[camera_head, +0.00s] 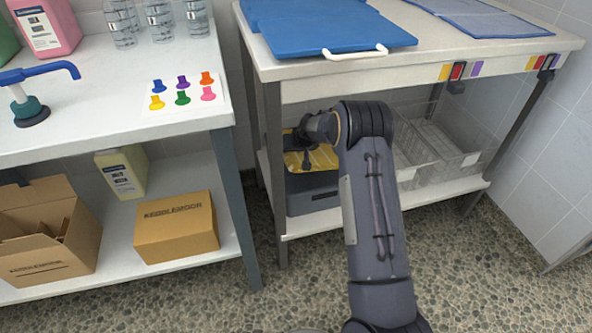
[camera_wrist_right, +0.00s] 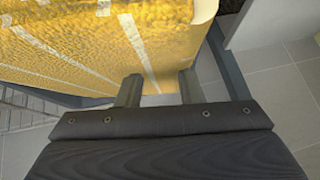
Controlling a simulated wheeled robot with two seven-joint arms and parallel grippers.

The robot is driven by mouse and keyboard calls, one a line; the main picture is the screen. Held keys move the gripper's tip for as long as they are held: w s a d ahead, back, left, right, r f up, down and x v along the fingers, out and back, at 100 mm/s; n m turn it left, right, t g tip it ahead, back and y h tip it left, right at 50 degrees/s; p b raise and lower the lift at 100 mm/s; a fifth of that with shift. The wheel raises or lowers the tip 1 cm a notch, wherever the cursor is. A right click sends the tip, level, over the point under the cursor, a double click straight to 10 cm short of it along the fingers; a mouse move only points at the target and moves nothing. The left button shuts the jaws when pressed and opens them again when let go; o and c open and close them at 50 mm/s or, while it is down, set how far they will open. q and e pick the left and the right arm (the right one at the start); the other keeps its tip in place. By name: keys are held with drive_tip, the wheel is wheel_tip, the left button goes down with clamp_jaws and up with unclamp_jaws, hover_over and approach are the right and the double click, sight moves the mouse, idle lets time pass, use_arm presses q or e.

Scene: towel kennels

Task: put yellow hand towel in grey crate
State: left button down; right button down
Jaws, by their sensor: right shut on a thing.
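The yellow hand towel (camera_head: 322,157) with pale stripes is at the grey crate (camera_head: 313,200) on the lower shelf of the right table. My right arm comes up from below and its gripper (camera_head: 308,143) is at the towel, partly hidden by the arm. In the right wrist view the towel (camera_wrist_right: 110,45) fills the upper left, and my right gripper's fingers (camera_wrist_right: 158,88) are shut on its edge. The crate's inside is mostly hidden in the head view. My left gripper is not in view.
A table leg (camera_head: 274,170) rises just left of the crate. The tabletop edge (camera_head: 420,75) hangs above. A cardboard box (camera_head: 176,228) sits on the left table's lower shelf.

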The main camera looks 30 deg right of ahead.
wheel_tip(320, 180, down, 7)
drive_tip(key=b, duration=0.2)
drive_tip(key=shift+b, duration=0.4)
drive_tip(key=shift+r, duration=0.15)
drive_tip(key=c, duration=1)
unclamp_jaws()
drive_tip(key=shift+o, duration=0.2)
